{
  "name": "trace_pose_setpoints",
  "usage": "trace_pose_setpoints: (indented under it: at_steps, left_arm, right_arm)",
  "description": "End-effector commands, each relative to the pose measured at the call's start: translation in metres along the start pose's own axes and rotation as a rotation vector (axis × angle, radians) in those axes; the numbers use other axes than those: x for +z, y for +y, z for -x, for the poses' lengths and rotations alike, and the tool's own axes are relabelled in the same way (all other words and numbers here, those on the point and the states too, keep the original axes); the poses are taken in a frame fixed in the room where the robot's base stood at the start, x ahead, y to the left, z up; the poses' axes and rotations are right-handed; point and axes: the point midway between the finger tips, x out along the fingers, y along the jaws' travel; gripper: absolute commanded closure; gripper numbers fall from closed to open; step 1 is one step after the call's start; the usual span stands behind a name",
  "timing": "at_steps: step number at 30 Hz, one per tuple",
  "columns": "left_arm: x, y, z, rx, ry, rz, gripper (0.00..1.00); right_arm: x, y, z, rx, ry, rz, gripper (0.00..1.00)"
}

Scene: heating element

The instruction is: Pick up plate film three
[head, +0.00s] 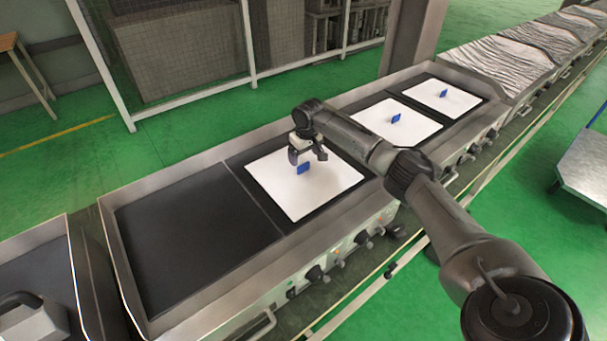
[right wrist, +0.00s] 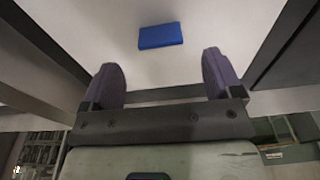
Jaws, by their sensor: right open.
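Three white plate films lie flat in a row on the black heating plates, each with a small blue tab standing at its middle. I cannot tell by any label which is number three. The nearest film (head: 275,181) has its blue tab (head: 303,169) just under my right gripper (head: 308,156). The middle film (head: 388,127) and the far film (head: 456,98) lie beyond it. In the right wrist view my right gripper (right wrist: 160,77) is open and empty, with the blue tab (right wrist: 160,36) ahead of its fingers and apart from them. My left gripper is not in view.
The heater's metal rim (head: 165,180) surrounds the plates. A bare black plate (head: 195,238) lies to the left of the nearest film. Knobs (head: 317,272) line the front side. A cart (head: 588,165) stands at the right, and a mesh fence (head: 185,55) stands behind.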

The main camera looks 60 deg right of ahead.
Motion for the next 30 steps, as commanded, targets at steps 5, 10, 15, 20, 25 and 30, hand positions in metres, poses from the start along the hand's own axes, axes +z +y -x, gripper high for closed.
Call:
trace_pose_setpoints:
  at_steps: [5, 10, 15, 20, 25, 30]
  left_arm:
    - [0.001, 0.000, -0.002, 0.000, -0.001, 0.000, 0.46]
    - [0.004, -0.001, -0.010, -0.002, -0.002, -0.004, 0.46]
    - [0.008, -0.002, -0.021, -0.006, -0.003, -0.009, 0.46]
    - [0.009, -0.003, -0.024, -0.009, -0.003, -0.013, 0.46]
    - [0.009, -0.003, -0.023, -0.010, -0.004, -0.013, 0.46]
    - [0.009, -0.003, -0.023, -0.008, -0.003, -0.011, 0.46]
  right_arm:
    - [0.000, 0.000, -0.005, 0.000, 0.000, 0.001, 0.15]
    - [0.002, 0.000, -0.020, 0.000, -0.001, 0.001, 0.15]
    - [0.003, 0.000, -0.043, -0.001, -0.002, 0.000, 0.15]
    - [0.003, 0.000, -0.056, 0.000, -0.001, 0.000, 0.15]
    - [0.002, 0.000, -0.055, 0.000, 0.000, 0.001, 0.15]
    - [0.002, 0.000, -0.055, 0.000, 0.000, 0.001, 0.27]
